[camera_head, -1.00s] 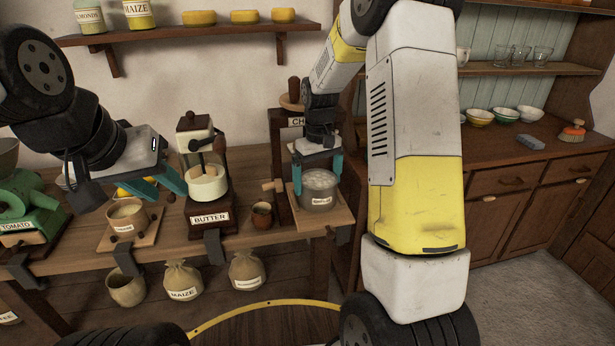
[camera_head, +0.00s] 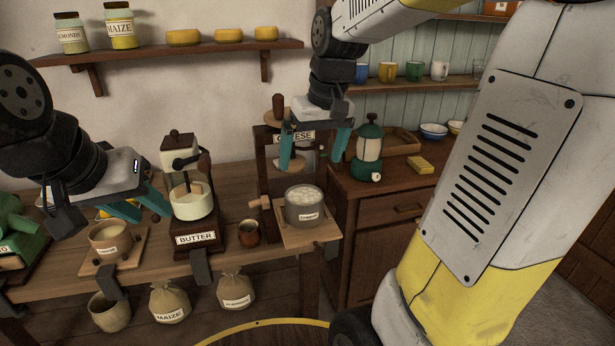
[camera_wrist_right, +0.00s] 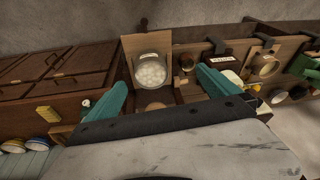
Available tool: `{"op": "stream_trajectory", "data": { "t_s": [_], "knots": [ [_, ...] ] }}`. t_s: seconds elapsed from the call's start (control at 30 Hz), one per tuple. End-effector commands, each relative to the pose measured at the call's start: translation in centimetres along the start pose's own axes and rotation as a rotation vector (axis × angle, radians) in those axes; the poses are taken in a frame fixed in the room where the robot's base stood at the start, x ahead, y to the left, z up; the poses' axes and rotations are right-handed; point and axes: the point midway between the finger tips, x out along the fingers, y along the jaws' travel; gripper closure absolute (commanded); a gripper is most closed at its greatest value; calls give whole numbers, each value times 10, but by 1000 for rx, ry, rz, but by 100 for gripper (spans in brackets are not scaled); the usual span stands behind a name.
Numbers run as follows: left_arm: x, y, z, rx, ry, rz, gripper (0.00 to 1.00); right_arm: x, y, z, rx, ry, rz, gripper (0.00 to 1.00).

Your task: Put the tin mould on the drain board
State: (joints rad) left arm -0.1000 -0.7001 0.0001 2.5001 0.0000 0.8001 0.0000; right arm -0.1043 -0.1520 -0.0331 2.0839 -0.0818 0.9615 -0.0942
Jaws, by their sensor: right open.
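The tin mould (camera_head: 305,204) is a round grey tin with a "CHEESE" label and pale lumpy contents. It sits upright on a pale wooden board at the front of the cheese press, which looks like the drain board (camera_head: 292,239). My right gripper (camera_head: 310,166) is open and empty above the mould and a little behind it, apart from it. The right wrist view shows the mould (camera_wrist_right: 151,70) on the board (camera_wrist_right: 139,44), beyond the spread fingertips. My left gripper (camera_head: 151,210) is open and empty beside the butter churn (camera_head: 192,205).
The cheese press frame (camera_head: 271,165) stands right behind the board, close to my right gripper. A small brown jug (camera_head: 249,232) stands left of the board. A wooden shelf (camera_head: 180,53) hangs above.

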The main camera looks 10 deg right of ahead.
Motion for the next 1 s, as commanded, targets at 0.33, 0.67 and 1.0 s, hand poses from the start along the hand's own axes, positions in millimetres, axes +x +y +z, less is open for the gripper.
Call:
{"op": "stream_trajectory", "data": {
  "t_s": [0.33, 0.67, 1.0],
  "knots": [
    [0, 0, 0, 0, 0, 0, 64, -37, -33, 102, 102, 254, -44, 0],
    [0, 0, 0, 0, 0, 0, 64, -36, -39, 120, 123, 298, -52, 0],
    [0, 0, 0, 0, 0, 0, 64, -36, -38, 119, 122, 297, -52, 0]
  ]
}}
